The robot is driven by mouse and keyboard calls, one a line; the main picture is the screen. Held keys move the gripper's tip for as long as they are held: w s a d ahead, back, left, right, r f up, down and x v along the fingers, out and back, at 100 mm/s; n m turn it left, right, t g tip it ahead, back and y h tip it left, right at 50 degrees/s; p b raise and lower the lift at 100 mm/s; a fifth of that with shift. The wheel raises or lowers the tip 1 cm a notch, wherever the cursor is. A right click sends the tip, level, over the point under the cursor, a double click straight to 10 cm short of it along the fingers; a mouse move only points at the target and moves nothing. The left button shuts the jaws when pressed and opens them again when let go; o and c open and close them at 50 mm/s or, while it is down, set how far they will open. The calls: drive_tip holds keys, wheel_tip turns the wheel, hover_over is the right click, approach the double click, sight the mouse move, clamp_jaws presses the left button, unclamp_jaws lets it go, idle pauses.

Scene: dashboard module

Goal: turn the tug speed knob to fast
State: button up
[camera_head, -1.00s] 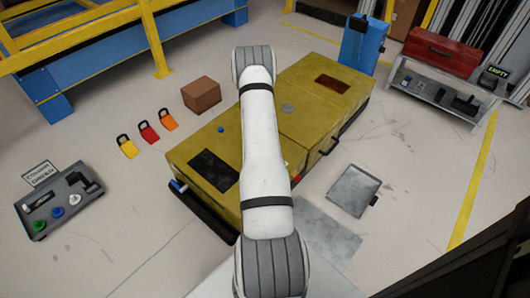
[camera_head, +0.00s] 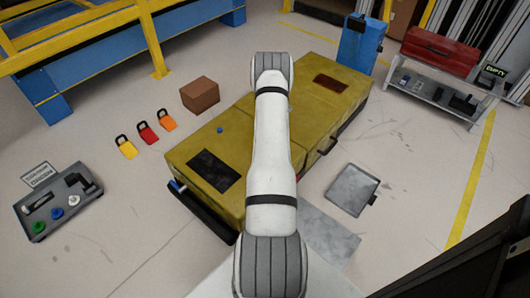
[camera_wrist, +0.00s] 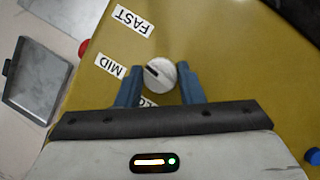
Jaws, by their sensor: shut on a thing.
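The round white tug speed knob (camera_wrist: 161,76) sits on the yellow top of the tug in the wrist view. Its dark pointer mark lies on the left side, roughly toward the MID label (camera_wrist: 110,66). The FAST label (camera_wrist: 133,21) is farther up, and a third label is mostly hidden behind the left finger. My gripper (camera_wrist: 160,82) has its two blue fingers on either side of the knob, shut on it. In the head view the yellow tug (camera_head: 314,99) shows, but my arm hides the knob and gripper.
A red button (camera_wrist: 83,47) and a blue button (camera_wrist: 313,156) are near the knob. A grey tray (camera_head: 353,190) lies on the floor right of the tug. A brown box (camera_head: 200,95) and several coloured padlocks (camera_head: 147,134) lie left.

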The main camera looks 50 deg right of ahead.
drive_tip(key=shift+s+f+m+t+y, duration=0.1)
drive_tip(key=shift+s+m+t+y, duration=0.15)
drive_tip(key=shift+m, duration=0.8)
drive_tip(key=shift+s+m+t+y, duration=0.15)
drive_tip(key=shift+m+t, duration=0.2)
drive_tip(key=shift+m, duration=0.7)
drive_tip(key=o, duration=1)
drive_tip(key=shift+w+d+p, duration=0.1)
drive_tip(key=shift+w+p, duration=0.05)
drive_tip(key=shift+p, duration=0.15)
drive_tip(key=s+p+v, duration=0.1)
drive_tip(key=p+v, duration=0.1)
drive_tip(key=v, duration=0.6)
drive_tip(key=shift+w, duration=0.4)
